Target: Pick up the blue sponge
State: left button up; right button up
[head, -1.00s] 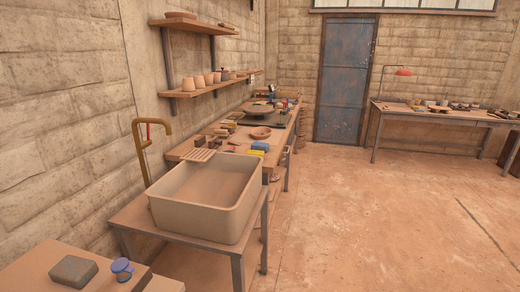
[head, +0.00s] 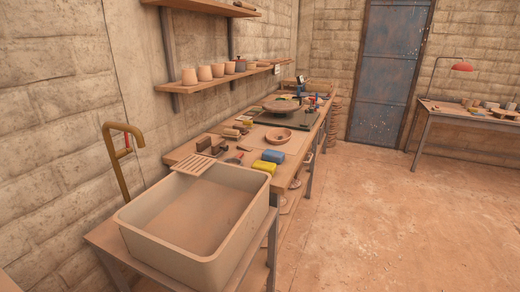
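The blue sponge (head: 273,157) lies on the long wooden workbench (head: 232,165), near its right edge, just beyond the sink basin. A yellow block (head: 264,167) sits right in front of it, close to or touching it. A shallow clay bowl (head: 278,136) stands behind the sponge. Neither of my grippers shows in the head view, so both are away from the sponge in this picture.
A large beige basin (head: 262,213) stands in front of the bench, with a slatted wooden rack (head: 206,165) on its far rim. A bent tap (head: 122,160) rises at left. Shelves (head: 215,80) hang on the left wall. The floor (head: 390,220) at right is clear.

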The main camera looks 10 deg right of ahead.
aim_at(271, 156)
jog(key=i+l+u, duration=0.35)
jog(key=l, duration=0.3)
jog(key=i+l+u, duration=0.3)
jog(key=l, duration=0.45)
jog(key=i+l+u, duration=0.15)
jog(key=l, duration=0.25)
jog(key=i+l+u, duration=0.2)
jog(key=l, duration=0.25)
jog(key=i+l+u, duration=0.15)
jog(key=l, duration=0.3)
jog(key=l+u, duration=0.15)
jog(key=l, duration=0.3)
jog(key=i, duration=0.05)
